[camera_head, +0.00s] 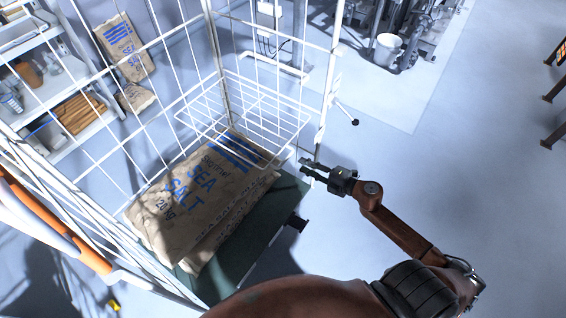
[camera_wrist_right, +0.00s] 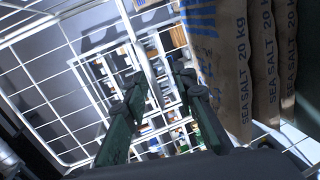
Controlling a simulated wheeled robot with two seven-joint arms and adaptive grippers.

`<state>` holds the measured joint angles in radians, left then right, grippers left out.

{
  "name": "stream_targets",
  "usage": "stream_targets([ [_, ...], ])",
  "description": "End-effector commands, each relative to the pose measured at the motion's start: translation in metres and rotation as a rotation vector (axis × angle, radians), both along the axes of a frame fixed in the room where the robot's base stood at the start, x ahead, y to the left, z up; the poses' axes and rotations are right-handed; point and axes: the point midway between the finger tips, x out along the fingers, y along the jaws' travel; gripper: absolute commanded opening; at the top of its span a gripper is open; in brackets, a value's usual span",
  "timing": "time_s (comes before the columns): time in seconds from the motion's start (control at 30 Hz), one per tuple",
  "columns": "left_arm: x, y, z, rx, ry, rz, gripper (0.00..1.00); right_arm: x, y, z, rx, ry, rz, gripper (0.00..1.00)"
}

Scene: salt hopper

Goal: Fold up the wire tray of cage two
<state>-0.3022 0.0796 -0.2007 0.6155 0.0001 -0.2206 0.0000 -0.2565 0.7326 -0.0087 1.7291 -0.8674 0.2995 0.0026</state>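The wire tray (camera_head: 245,112) is a white grid inside a white wire cage (camera_head: 222,55). It juts out level above the far end of the salt sacks. Paper sacks marked sea salt (camera_head: 205,190) lie stacked on the cage's dark green base (camera_head: 245,245). My right gripper (camera_head: 304,165) is at the cage's right edge, near the tray's near right corner and slightly below it. In the wrist view its two fingers (camera_wrist_right: 160,82) are apart, with white wire visible beyond and between them; I cannot tell whether they touch any. My left gripper is not in view.
A shelf (camera_head: 60,100) with boxes and jars stands at the left, and another salt sack (camera_head: 125,48) is behind the cage. A white bucket (camera_head: 387,48) and machinery are at the back. The floor on the right (camera_head: 470,170) is clear.

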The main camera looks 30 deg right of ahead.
Motion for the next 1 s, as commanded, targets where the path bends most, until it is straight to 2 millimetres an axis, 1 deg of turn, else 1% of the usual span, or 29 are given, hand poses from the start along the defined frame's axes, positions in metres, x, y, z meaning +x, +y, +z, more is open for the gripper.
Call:
stream_targets([
  [0.03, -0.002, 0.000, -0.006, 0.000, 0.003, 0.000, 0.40, 0.000, 0.009, 0.006, -0.027, -0.017, 0.033, 0.25],
  [0.1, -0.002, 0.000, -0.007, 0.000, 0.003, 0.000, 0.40, 0.002, 0.017, 0.014, -0.048, -0.033, 0.058, 0.25],
  [0.17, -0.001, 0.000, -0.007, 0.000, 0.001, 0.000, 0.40, 0.006, 0.021, 0.016, -0.055, -0.039, 0.067, 0.25],
  [0.27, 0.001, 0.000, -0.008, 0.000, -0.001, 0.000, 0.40, 0.017, 0.025, 0.015, -0.055, -0.041, 0.066, 0.25],
  [0.5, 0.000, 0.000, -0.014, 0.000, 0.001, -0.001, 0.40, 0.051, 0.038, 0.007, -0.052, -0.039, 0.064, 0.25],
  [0.6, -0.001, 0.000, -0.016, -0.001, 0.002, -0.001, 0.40, 0.062, 0.042, 0.004, -0.053, -0.039, 0.063, 0.25],
  [0.77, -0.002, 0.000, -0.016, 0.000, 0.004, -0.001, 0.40, 0.070, 0.046, 0.002, -0.052, -0.038, 0.061, 0.25],
  [1.0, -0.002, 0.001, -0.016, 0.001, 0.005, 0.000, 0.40, 0.070, 0.046, 0.002, -0.051, -0.037, 0.060, 0.25],
])
